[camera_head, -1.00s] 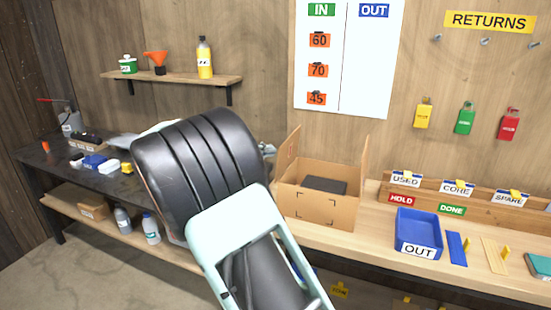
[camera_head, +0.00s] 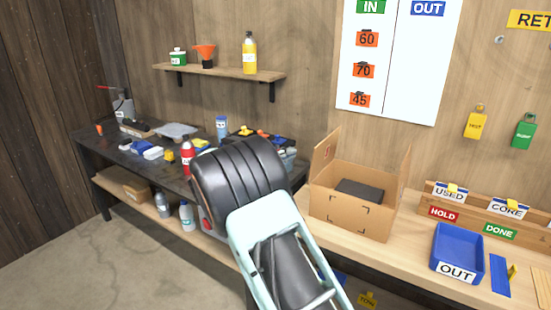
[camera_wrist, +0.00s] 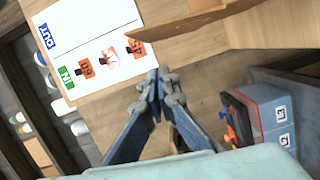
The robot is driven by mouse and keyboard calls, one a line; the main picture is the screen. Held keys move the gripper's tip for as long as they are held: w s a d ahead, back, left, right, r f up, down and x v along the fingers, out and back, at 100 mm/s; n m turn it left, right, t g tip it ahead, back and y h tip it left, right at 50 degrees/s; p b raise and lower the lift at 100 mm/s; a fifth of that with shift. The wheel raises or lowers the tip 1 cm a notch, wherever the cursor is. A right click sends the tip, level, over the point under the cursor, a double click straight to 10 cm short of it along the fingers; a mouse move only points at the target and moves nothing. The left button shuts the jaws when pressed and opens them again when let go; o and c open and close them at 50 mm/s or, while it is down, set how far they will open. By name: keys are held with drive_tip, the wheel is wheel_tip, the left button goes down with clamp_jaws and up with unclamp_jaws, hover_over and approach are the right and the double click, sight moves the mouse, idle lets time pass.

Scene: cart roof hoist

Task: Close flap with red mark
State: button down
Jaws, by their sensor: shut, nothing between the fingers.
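An open cardboard box (camera_head: 348,215) stands on the light wooden bench in the head view, with a dark block (camera_head: 358,190) inside. Its left flap (camera_head: 325,158) stands up and bears a small reddish mark. Its right flap (camera_head: 404,178) also stands up. Any front or back flaps are hard to make out. My gripper (camera_wrist: 157,84) shows in the wrist view, its fingers shut and empty in front of the wooden wall. A brown cardboard-like surface (camera_wrist: 180,20) lies beyond the fingertips, apparently without contact. In the head view my arm hides the gripper.
A blue OUT tray (camera_head: 455,255) sits right of the box. The dark bench (camera_head: 120,150) at left holds bottles and small items. A shelf (camera_head: 220,72) and a white IN/OUT board (camera_head: 395,70) are on the wall. In the wrist view a blue-grey case (camera_wrist: 265,118) is at right.

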drive_tip(key=shift+s+d+f, duration=0.1)
drive_tip(key=shift+s+d, duration=0.1)
drive_tip(key=shift+d, duration=0.55)
drive_tip(key=shift+s+d+f, duration=0.1)
drive_tip(key=shift+s+d, duration=0.15)
drive_tip(key=shift+d, duration=0.5)
drive_tip(key=shift+s+d, duration=0.2)
drive_tip(key=shift+d, duration=0.55)
